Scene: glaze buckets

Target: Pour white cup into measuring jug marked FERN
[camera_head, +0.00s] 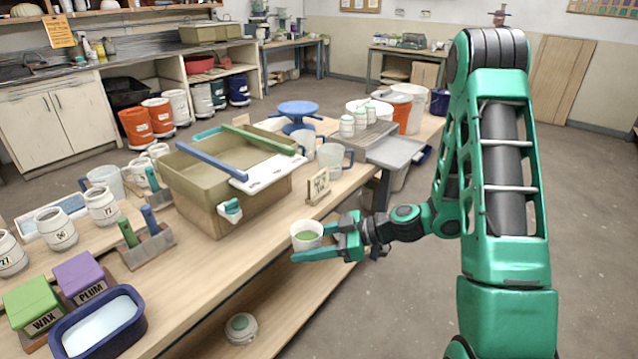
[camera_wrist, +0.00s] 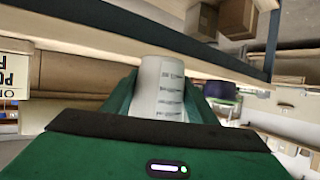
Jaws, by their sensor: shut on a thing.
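My gripper (camera_head: 326,246) is shut on a white cup (camera_head: 305,229), held off the front edge of the bench. The cup looks upright and has green liquid inside. In the wrist view the cup (camera_wrist: 162,88) shows dark graduation marks on its side, between the fingers. A clear measuring jug with a dark blue handle (camera_head: 331,157) stands on the bench beyond the cup, with another jug (camera_head: 304,142) behind it. More jugs (camera_head: 106,179) stand at the left. I cannot read FERN on any of them.
A small sign (camera_head: 318,186) stands between the cup and the near jug. A large olive tub (camera_head: 196,190) with bars across it is to the left. White jars (camera_head: 361,119), a grey tray (camera_head: 396,150) and buckets (camera_head: 408,101) are behind. Bench space near the sign is clear.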

